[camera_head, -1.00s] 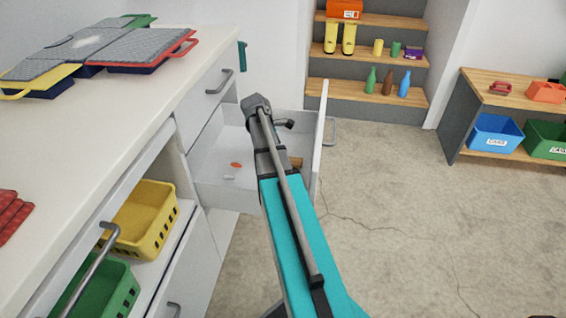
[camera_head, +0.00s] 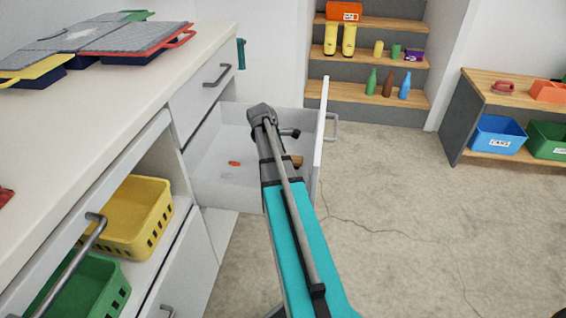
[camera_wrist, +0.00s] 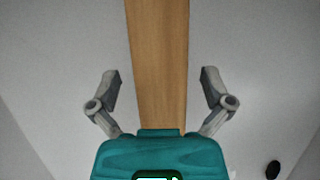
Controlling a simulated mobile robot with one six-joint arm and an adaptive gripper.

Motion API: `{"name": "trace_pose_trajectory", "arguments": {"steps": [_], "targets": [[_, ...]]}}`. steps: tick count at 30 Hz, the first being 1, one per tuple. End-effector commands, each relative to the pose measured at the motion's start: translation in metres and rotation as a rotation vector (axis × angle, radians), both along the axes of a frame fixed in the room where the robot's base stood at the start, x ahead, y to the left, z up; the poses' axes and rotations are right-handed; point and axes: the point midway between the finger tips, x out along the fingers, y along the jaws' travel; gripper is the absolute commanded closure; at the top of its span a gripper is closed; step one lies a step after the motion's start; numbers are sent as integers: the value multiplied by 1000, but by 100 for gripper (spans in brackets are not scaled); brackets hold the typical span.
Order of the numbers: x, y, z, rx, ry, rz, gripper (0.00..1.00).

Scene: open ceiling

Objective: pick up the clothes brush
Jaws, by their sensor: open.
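A long wooden piece (camera_wrist: 158,50), which looks like the clothes brush, lies in the open drawer (camera_head: 225,181). In the wrist view it runs from the top edge down between my fingers, and its lower end is hidden behind my gripper's teal body. A small brown part of it (camera_head: 297,160) shows beside my arm in the head view. My gripper (camera_wrist: 160,76) is open, with one finger on each side of the wood and a gap on both sides. In the head view my arm reaches over the drawer and my fingers are hidden.
A small orange object (camera_head: 234,163) lies in the drawer, left of my arm. The drawer's front panel (camera_head: 321,135) stands close on the right. A black round object (camera_wrist: 272,169) shows at lower right in the wrist view. The white counter (camera_head: 130,85) borders the left; open floor is on the right.

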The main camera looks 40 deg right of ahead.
Motion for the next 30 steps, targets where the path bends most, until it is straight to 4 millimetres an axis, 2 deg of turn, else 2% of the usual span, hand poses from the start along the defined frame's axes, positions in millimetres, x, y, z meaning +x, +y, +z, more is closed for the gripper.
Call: {"name": "trace_pose_trajectory", "arguments": {"steps": [14, 27, 30], "targets": [[0, 1, 0, 0, 0, 1, 0], [1, 1, 0, 0, 0, 1, 80], [1, 1, 0, 0, 0, 1, 94]]}}
